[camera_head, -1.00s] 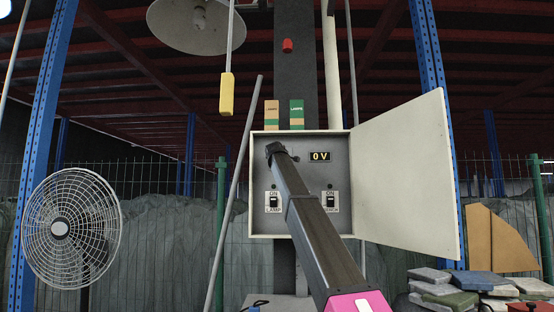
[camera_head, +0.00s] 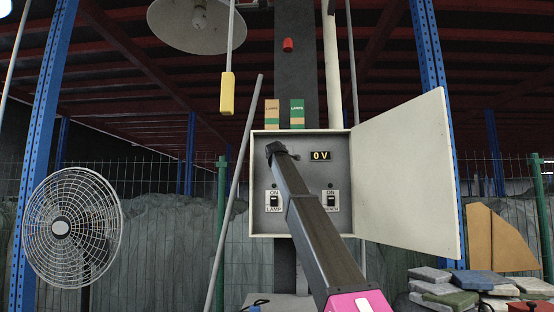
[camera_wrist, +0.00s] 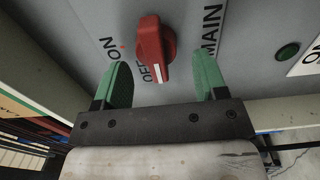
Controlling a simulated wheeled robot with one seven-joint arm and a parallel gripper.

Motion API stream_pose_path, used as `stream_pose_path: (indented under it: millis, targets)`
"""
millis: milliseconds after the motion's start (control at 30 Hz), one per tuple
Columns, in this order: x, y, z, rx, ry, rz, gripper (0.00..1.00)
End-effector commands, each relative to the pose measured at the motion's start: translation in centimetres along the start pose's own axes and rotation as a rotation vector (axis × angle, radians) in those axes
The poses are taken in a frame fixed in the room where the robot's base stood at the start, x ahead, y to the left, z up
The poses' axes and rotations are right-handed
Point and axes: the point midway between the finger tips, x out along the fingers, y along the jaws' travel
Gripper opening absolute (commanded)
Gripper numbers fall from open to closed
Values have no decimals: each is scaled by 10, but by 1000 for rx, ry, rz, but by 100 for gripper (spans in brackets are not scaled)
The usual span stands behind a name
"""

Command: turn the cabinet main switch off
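The main switch is a red rotary knob (camera_wrist: 154,45) on the grey panel in the wrist view. Its white mark is at the lower end, beside the word OFF; ON is further left and MAIN is to the right. My gripper (camera_wrist: 161,66) is open, with one green finger on each side of the knob and visible gaps between. In the head view the open cabinet (camera_head: 300,134) has a display (camera_head: 320,156) reading 0 V. My gripper (camera_head: 276,150) is at its upper left, and my arm hides the knob there.
Two small toggle switches, left (camera_head: 273,200) and right (camera_head: 331,200), sit low in the cabinet, either side of my arm. The cabinet door (camera_head: 405,180) stands open to the right. A yellow pull handle (camera_head: 227,93) hangs upper left, and a fan (camera_head: 72,228) stands at left.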

Motion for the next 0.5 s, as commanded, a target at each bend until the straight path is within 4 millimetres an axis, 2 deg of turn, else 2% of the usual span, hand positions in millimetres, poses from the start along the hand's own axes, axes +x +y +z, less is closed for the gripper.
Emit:
stream_pose_path:
  millis: [267,500]
  targets:
    - [-14,-1,0,0,0,0,66]
    - [-53,-2,1,0,0,1,66]
